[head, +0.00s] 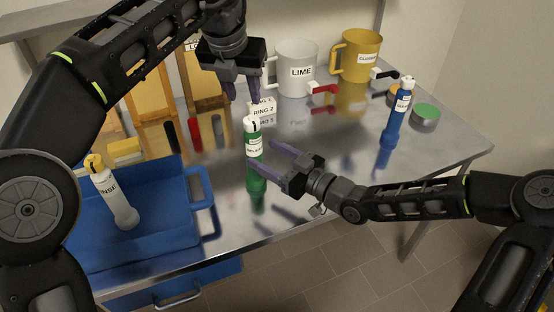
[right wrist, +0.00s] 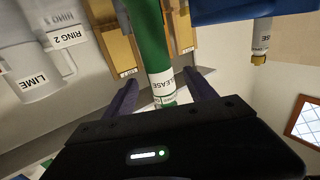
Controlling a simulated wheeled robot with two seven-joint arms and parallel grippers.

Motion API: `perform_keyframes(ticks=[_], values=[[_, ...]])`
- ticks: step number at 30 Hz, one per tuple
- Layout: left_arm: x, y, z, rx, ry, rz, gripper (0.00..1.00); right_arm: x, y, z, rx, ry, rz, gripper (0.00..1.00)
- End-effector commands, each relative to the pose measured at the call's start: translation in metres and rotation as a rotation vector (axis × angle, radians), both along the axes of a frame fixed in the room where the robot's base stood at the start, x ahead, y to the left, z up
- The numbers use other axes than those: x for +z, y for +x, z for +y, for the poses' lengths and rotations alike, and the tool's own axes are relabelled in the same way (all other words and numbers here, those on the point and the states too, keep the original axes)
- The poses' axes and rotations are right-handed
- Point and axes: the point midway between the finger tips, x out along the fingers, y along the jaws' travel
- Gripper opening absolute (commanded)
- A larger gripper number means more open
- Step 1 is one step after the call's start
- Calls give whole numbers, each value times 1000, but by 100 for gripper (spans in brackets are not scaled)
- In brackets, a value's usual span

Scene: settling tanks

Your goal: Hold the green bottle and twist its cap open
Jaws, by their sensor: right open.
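The green bottle (head: 256,174) stands upright on the metal table, with a white label and a white cap (head: 251,122) marked in black. In the right wrist view the bottle (right wrist: 148,38) appears upside down, lined up between my two fingers. My right gripper (head: 262,157) is open at the bottle's side, its purple fingers spread at about label height; a gap shows on each side in the wrist view (right wrist: 162,88). My left gripper (head: 241,96) points down above and slightly left of the cap, clear of it. Its two fingers are apart with nothing between them.
A blue tray (head: 190,238) holding a white RINSE bottle (head: 117,200) lies left. Behind are wooden stands (head: 150,85), a RING 2 sign (head: 262,110), a LIME mug (head: 296,75) and a yellow mug (head: 358,58). A blue bottle (head: 395,118) and green-topped tin (head: 425,115) stand right.

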Motion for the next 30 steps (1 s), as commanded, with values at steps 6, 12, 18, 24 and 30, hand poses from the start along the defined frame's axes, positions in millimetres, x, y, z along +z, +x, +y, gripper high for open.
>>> perform_keyframes(ticks=[6, 12, 18, 24, 30], values=[[0, 0, 0, 0, 0, 0, 36, 1, 22, 25, 1, 1, -2, 65], [0, 0, 0, 0, 0, 0, 36, 0, 31, 34, 0, -1, -1, 65], [0, 0, 0, 0, 0, 0, 36, 0, 32, 35, 0, -1, 0, 65], [0, 0, 0, 0, 0, 0, 36, 0, 32, 35, 0, -1, -1, 53], [0, 0, 0, 0, 0, 0, 36, 0, 32, 34, 0, -1, -1, 37]])
